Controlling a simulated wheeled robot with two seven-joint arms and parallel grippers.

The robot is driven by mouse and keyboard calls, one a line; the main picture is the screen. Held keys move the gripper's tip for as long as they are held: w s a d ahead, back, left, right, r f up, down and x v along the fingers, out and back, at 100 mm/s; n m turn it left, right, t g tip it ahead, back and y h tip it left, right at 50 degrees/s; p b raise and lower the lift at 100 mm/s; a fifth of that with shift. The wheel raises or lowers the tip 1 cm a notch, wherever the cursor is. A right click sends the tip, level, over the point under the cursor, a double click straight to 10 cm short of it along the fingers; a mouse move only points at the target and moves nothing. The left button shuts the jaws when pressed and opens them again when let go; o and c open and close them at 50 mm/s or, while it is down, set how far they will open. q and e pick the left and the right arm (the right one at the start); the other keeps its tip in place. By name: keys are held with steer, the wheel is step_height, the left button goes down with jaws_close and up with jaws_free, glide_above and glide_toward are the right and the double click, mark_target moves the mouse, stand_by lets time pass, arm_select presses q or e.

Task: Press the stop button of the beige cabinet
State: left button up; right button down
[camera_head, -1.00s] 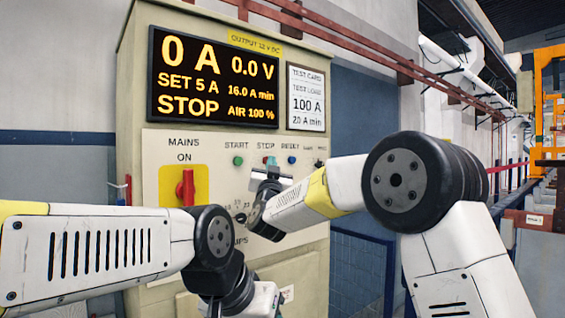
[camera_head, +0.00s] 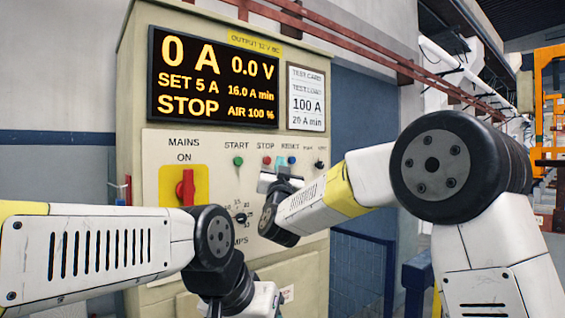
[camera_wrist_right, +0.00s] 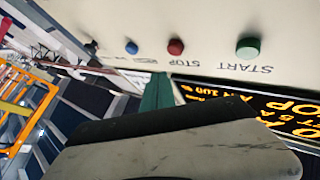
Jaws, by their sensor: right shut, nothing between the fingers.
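The beige cabinet (camera_head: 223,45) stands ahead with a pale control panel. Its red stop button (camera_head: 267,161) sits under the STOP label, between the green start button (camera_head: 238,161) and the blue reset button (camera_head: 292,160). The stop button also shows in the right wrist view (camera_wrist_right: 176,47). My right gripper (camera_head: 280,161) is shut and empty, its teal tip just right of the stop button in the head view. In the right wrist view the tip (camera_wrist_right: 158,92) lies clear of the red button. My left gripper is mostly cut off at the bottom edge; its fingers are hidden.
The display (camera_head: 213,77) reads 0 A, 0.0 V and STOP. A red mains switch (camera_head: 186,188) on a yellow plate and a dial (camera_head: 240,218) are left of my right gripper. A test card (camera_head: 306,98) is above. Blue mesh fencing (camera_head: 360,270) stands right of the cabinet.

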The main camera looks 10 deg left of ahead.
steer(key=shift+s+d, duration=0.85)
steer(key=shift+d, duration=0.2)
steer(key=s+d+f+n+g, duration=0.1)
steer(key=s+d+f+g, duration=0.35)
steer(key=d, duration=0.35)
steer(key=s+d+f+n+g, duration=0.25)
steer(key=d+f+g, duration=0.2)
steer(key=d, duration=0.45)
steer(key=s+d+f+m+g+h, duration=0.1)
steer(key=s+d+f+g, duration=0.1)
steer(key=s+d+f, duration=0.3)
steer(key=s+d+f+m+g+h, duration=0.1)
steer(key=s+d+f+g, duration=0.2)
steer(key=s, duration=0.8)
steer(key=s+d+f+m+g+h, duration=0.1)
steer(key=s+d+f+g, duration=0.1)
steer(key=s+d+f, duration=0.5)
step_height(320, 180, down, 3)
steer(key=shift+s+g+h, duration=0.3)
steer(key=shift+s, duration=0.25)
